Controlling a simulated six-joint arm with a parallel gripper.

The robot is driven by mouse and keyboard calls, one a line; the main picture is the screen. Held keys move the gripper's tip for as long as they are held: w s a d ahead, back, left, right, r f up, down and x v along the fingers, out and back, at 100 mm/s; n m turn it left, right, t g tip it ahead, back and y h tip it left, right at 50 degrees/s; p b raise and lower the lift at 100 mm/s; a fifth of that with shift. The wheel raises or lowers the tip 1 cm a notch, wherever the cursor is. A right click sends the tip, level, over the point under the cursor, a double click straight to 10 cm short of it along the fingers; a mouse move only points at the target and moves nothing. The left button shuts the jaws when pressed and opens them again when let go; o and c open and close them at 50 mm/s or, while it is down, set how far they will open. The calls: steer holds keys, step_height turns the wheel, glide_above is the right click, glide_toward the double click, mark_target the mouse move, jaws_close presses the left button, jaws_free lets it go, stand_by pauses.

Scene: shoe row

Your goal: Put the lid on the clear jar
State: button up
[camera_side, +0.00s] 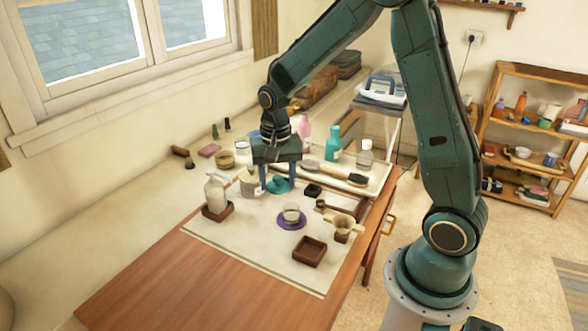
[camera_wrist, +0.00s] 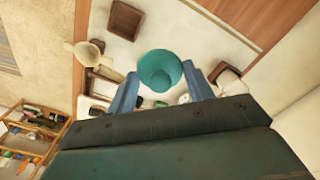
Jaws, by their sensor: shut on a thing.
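The clear jar (camera_side: 291,212) stands upright and open on a round purple mat (camera_side: 283,224) in the side view. My gripper (camera_side: 277,184) points down and is shut on a teal lid (camera_side: 280,187), a little behind and left of the jar in that picture. The lid looks raised off the table, but its exact height is hard to tell. In the wrist view the lid (camera_wrist: 160,70) is between the two blue fingers of my gripper (camera_wrist: 160,90). The jar does not show there; the lid probably hides it.
A small wooden tray (camera_side: 309,251) and a cream funnel on a stand (camera_side: 343,227) are near the jar. A pump bottle (camera_side: 215,192) stands in a wooden holder on the left. Brushes, bottles and jars crowd the back. The front wooden tabletop is clear.

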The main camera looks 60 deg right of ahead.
steer(key=w+d+f+m, duration=0.2)
steer(key=d+f+m, duration=0.2)
steer(key=d+f, duration=0.4)
steer(key=d, duration=0.2)
steer(key=shift+d+f+m, duration=0.2)
steer(key=shift+d+m, duration=0.1)
steer(key=shift+m, duration=0.1)
steer(key=shift+w+f, duration=0.1)
steer(key=shift+f, duration=0.1)
steer(key=shift+f, duration=2.2)
steer(key=shift+f, duration=1.1)
steer(key=o, duration=1)
steer(key=shift+o, duration=0.2)
step_height(320, 180, up, 14)
